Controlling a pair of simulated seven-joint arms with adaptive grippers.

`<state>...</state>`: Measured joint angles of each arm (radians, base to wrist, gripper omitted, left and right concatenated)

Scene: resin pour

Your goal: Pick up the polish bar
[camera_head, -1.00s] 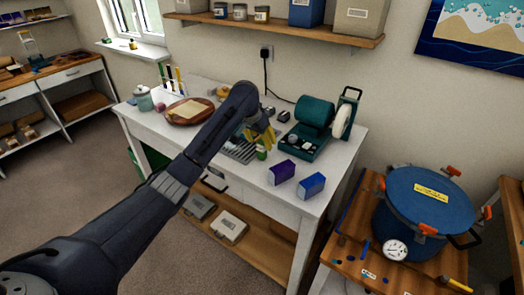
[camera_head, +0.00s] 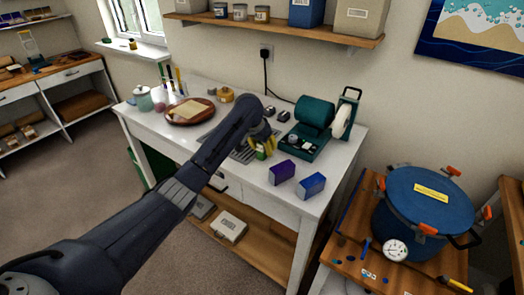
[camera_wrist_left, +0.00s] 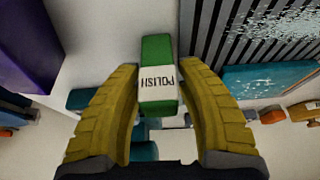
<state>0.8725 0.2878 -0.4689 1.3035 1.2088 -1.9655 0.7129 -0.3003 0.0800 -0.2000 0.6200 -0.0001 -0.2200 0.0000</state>
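The polish bar (camera_wrist_left: 157,55) is a small green block with a white label reading POLISH. In the head view the polish bar (camera_head: 261,153) is on the white workbench (camera_head: 232,182), close to its front edge. My left gripper (camera_head: 262,147) is low over the bench at the bar. In the left wrist view the yellow fingers of my left gripper (camera_wrist_left: 158,68) are apart, one on each side of the bar. The gaps between the fingertips and the bar look very small; contact cannot be made out. My right gripper is not in view.
A purple box (camera_head: 281,172) and a blue box (camera_head: 311,186) stand right of the bar. A teal machine (camera_head: 314,118) with a white wheel (camera_head: 342,122) is behind them. A slatted grate lies beside the bar, partly hidden by my arm. A round wooden tray (camera_head: 175,117) sits farther left.

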